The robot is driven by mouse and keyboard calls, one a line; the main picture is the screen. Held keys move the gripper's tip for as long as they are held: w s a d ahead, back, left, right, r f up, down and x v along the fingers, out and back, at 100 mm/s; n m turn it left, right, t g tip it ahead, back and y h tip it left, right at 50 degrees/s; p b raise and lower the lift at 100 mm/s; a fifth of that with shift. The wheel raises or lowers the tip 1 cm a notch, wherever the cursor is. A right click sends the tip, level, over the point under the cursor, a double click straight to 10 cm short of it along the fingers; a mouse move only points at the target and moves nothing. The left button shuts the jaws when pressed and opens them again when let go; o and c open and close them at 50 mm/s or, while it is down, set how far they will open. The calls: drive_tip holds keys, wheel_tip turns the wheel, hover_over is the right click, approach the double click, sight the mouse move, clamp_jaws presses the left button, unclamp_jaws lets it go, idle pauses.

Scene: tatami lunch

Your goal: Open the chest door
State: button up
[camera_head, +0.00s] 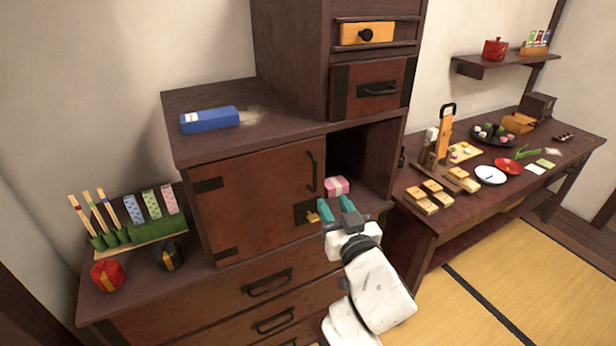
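The chest door (245,195) is a reddish-brown panel with dark metal hinge plates on its left. It looks closed, flush with the chest front. A dark vertical handle (312,172) is on its upper right side. A dark lock plate (304,212) sits at its lower right, with a small yellow piece (312,217) in front of it. My gripper (337,207), with two teal fingers, is below and right of the handle, near the lock plate. Its fingers are spread apart with no object visible between them. I cannot tell whether a finger touches the yellow piece.
A pink box (337,187) sits in the open compartment just behind my gripper. Drawers with handles (268,283) lie below the door. A blue box (209,120) lies on the chest top. A table (460,207) with food stands at right. Tatami floor (500,270) is clear.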

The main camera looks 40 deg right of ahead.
sight(316, 175)
drive_tip(key=p+x, duration=0.2)
drive_tip(key=x, duration=0.8)
drive_tip(key=shift+w+d, duration=0.15)
drive_tip(key=shift+w, duration=0.15)
clamp_jaws()
idle(1.1)
